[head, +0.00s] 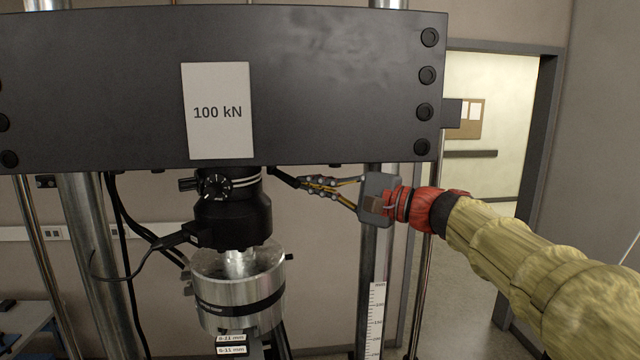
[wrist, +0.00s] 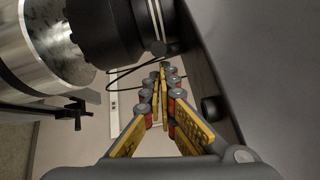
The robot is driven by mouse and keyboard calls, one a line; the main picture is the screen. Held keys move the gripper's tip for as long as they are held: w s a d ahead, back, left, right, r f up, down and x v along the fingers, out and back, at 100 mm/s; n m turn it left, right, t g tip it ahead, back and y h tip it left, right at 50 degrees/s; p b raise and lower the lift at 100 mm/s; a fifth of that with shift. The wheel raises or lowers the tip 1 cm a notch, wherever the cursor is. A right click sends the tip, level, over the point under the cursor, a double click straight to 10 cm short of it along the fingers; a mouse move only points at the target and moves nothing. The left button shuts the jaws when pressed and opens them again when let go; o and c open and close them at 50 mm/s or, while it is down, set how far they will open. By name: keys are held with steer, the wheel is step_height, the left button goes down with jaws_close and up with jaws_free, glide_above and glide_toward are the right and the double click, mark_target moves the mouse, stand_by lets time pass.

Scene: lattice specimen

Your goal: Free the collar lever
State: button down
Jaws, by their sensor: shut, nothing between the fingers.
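The black collar (head: 228,185) sits under the crosshead, with a dial on its front and light rings around it. It also shows at the top of the wrist view (wrist: 110,28). A short dark lever (head: 283,177) sticks out from the collar's right side, sloping down to the right. My gripper (head: 304,183) comes in from the right, its fingers together and empty, with the tips at the lever's outer end. I cannot tell whether they touch it. In the wrist view the fingertips (wrist: 162,68) point toward the collar's edge, and the lever is hard to make out.
The dark crosshead (head: 330,80), labelled 100 kN, lies close above my gripper. A steel cylinder (head: 238,290) with a black band hangs below the collar. A steel column (head: 375,250) with a scale stands below my wrist. Black cables hang at left.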

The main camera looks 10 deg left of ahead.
steer(key=shift+f+b, duration=0.1)
steer(key=shift+b, duration=0.2)
steer(key=shift+s+a+m+t+h+b, duration=0.25)
steer(key=shift+s+m+t+h+b, duration=0.4)
steer(key=shift+b, duration=1.2)
steer(key=shift+s+a+m+t+h+b, duration=0.3)
steer(key=shift+s+m+t+b, duration=0.4)
steer(key=shift+t+b, duration=0.8)
steer(key=shift+s+d+g+b, duration=0.1)
steer(key=shift+g+b, duration=0.2)
steer(key=shift+g, duration=0.05)
